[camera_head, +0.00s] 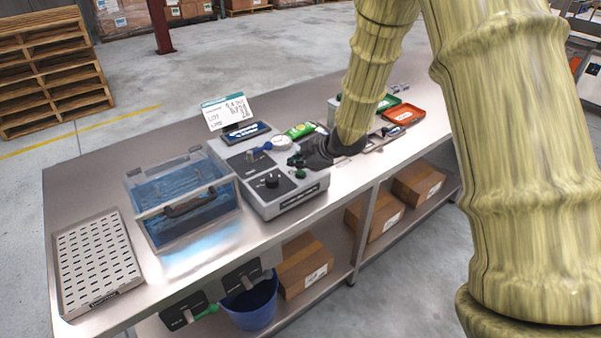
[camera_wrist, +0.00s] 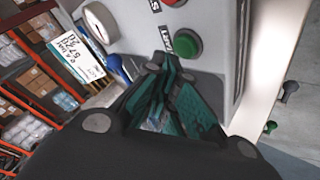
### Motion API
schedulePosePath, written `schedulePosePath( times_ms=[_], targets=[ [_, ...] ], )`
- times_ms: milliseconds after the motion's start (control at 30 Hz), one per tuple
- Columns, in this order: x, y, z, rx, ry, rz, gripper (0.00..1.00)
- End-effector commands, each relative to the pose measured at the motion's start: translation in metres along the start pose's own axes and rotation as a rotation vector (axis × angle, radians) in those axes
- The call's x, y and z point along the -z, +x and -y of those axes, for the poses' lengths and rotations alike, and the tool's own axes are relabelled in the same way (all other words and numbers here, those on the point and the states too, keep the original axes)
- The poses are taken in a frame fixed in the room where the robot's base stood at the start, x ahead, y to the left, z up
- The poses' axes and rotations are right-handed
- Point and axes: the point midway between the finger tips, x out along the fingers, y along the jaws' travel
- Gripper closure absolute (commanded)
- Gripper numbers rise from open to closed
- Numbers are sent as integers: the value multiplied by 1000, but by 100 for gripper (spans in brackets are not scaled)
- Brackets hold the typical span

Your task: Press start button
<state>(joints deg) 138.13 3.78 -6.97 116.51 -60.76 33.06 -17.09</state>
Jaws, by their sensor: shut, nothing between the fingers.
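A grey control box (camera_head: 262,205) stands on the bench with a dark panel, a black knob (camera_head: 271,181) and a green round button (camera_head: 300,174) at its right side. The green button also shows in the wrist view (camera_wrist: 187,43), beside a dark label. My gripper (camera_head: 294,160) is shut and empty. In the wrist view its closed fingertips (camera_wrist: 160,64) are just below and left of the green button, seemingly apart from it; the exact gap is unclear. A red button (camera_wrist: 172,2) is cut off at the wrist view's top edge.
A clear tank of blue liquid (camera_head: 187,205) and a perforated tray (camera_head: 95,262) stand left of the box. A sign card (camera_head: 228,111), a gauge (camera_head: 281,142) and a blue-topped lever (camera_head: 266,147) are near my gripper. Orange (camera_head: 404,114) and green trays lie right.

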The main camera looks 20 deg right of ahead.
Motion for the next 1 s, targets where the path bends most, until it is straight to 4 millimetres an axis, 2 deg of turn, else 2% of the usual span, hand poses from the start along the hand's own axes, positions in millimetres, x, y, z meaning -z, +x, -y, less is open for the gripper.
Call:
schedulePosePath(
  times_ms=[700, 1000],
  targets=[
    [25, -35, -25, 0, 0, 0, 100],
    [25, -35, -25, 0, 0, 0, 100]
  ],
)
